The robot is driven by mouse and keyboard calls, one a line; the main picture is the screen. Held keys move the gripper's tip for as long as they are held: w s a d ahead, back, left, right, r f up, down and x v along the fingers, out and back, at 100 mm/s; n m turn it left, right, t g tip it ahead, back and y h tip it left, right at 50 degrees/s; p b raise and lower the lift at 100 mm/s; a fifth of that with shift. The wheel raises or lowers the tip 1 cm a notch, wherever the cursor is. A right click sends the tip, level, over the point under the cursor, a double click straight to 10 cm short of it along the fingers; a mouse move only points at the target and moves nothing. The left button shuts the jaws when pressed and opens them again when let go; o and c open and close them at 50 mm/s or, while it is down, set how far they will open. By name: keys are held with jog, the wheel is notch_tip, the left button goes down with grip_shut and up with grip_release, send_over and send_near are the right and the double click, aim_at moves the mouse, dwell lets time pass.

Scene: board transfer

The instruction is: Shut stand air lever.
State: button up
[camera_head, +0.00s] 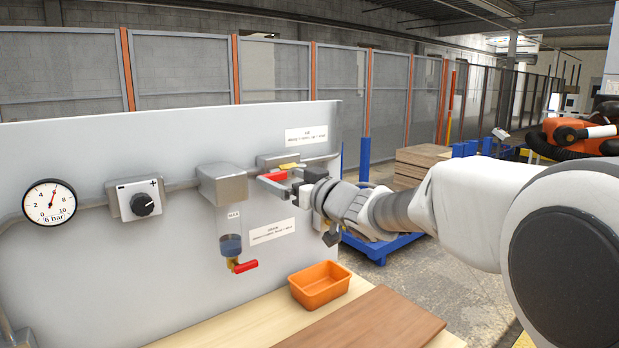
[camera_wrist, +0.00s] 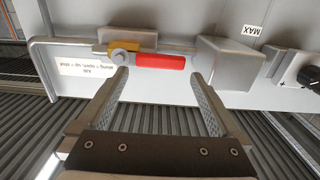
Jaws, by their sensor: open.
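The stand air lever (camera_head: 275,177) is a red handle on a brass valve in the pipe on the grey panel. In the wrist view the red lever (camera_wrist: 160,62) lies along the pipe, its brass body (camera_wrist: 118,47) at its left end. My gripper (camera_wrist: 160,76) is open and empty, its two fingers reaching toward the lever from one side, with the lever across the gap between the tips. In the head view my gripper (camera_head: 277,184) is at the lever and partly hides it. I cannot tell whether a finger touches it.
A grey filter housing (camera_head: 222,184) with a clear bowl and a second red lever (camera_head: 245,267) is left of my gripper. A regulator knob (camera_head: 143,204) and a gauge (camera_head: 49,202) reading about 6 bar are further left. An orange bin (camera_head: 319,285) stands on the bench below.

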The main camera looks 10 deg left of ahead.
aim_at(273, 177)
jog(key=shift+x, duration=1.3)
jog(key=shift+c, duration=0.2)
grip_shut()
